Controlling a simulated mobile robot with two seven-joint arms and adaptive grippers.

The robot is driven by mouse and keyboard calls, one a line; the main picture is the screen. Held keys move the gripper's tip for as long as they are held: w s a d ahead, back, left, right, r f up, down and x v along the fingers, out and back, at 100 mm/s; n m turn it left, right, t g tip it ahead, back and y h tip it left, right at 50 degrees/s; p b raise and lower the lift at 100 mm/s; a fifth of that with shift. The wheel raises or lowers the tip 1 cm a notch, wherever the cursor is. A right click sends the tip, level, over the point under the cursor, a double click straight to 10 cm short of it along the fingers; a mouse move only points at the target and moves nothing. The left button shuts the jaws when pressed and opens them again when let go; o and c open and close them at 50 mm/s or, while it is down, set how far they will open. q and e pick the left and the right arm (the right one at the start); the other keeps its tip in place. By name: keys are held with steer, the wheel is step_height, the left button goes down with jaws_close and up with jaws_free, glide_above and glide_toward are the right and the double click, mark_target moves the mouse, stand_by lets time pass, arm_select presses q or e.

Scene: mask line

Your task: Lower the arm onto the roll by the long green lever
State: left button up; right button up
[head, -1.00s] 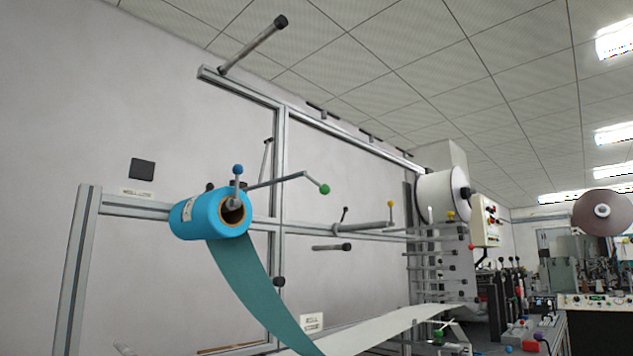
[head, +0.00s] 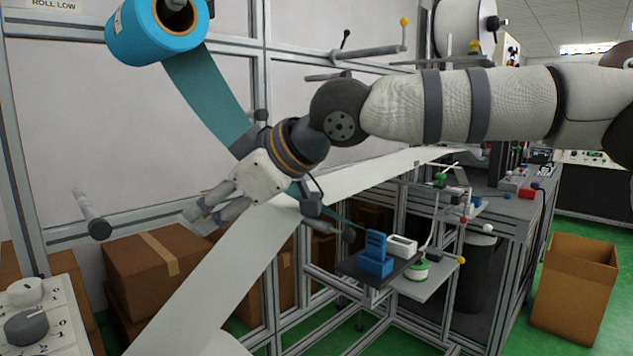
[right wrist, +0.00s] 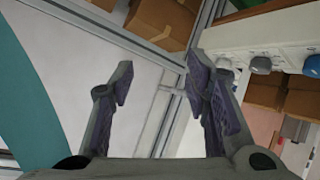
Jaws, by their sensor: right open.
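The blue roll (head: 125,35) is at the top left in the head view, cut off by the top edge. A teal web (head: 205,95) runs down from it behind my right wrist. The long lever with the green knob and the arm over the roll are outside this view. My right gripper (head: 203,218) is open and empty, pointing down and left in front of the pale web, below the roll. In the right wrist view, its fingers (right wrist: 160,78) stand apart with nothing between them. My left gripper is not in view.
A pale web (head: 215,300) slopes across the middle. A horizontal post (head: 92,212) sticks out at left. A knob panel (head: 45,310) is at lower left. Cardboard boxes (head: 155,265) stand behind the frame. A small table (head: 440,283) holds blue and white items.

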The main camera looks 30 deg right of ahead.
steer(key=s+d+r+m+t+h, duration=0.1)
steer(key=s+d+r+t+h, duration=0.15)
steer(key=d+r, duration=0.55)
steer(key=s+d+r+m+t+h, duration=0.1)
steer(key=s+d+r+t, duration=0.2)
steer(key=r, duration=1)
steer(key=s+d+r+m+t+h, duration=0.1)
steer(key=s+d+r+t+h, duration=0.15)
steer(key=d+r, duration=0.65)
steer(key=shift+t+y, duration=0.4)
steer(key=w+a, duration=0.1)
steer(key=w, duration=0.3)
steer(key=w+a, duration=0.1)
steer(key=w, duration=0.3)
steer(key=w+r, duration=0.1)
steer(key=w, duration=0.3)
steer(key=shift+a, duration=0.4)
steer(key=shift+w+d+r, duration=0.1)
steer(key=shift+w+r, duration=0.1)
steer(key=shift+w, duration=0.2)
